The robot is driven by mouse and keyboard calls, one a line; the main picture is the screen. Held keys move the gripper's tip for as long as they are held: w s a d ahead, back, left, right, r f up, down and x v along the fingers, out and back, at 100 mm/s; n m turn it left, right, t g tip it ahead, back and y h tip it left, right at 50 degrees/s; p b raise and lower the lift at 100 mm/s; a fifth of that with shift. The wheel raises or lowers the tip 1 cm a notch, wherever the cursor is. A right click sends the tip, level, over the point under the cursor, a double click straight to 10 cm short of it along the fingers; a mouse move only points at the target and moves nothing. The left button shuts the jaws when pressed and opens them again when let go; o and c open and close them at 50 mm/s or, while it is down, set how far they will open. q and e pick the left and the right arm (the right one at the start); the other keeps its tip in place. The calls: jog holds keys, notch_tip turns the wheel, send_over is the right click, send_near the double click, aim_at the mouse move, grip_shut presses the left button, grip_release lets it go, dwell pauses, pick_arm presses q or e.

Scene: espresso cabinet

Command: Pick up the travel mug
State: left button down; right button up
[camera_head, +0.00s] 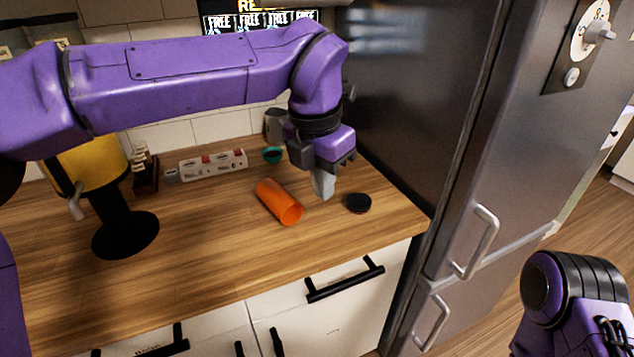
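An orange cylindrical mug (280,202), which looks like the travel mug, lies on its side on the wooden counter, its open end toward the front right. A round dark lid-like disc (358,203) lies on the counter to its right. My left gripper (323,186) points down just right of the mug, between mug and disc, and appears apart from both. Its grey fingertips overlap from this angle, so I cannot tell their opening. Only a part of my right arm shows at the bottom right; its gripper is out of view.
A white power strip (213,164) and a small teal cup (272,155) sit toward the back wall. A yellow and black machine (100,170) stands at the left. A steel fridge (470,150) borders the counter on the right. The counter in front of the mug is clear.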

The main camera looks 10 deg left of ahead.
pick_arm(q)
jog(key=shift+c, duration=1.9)
grip_release()
jog(key=shift+w, duration=0.1)
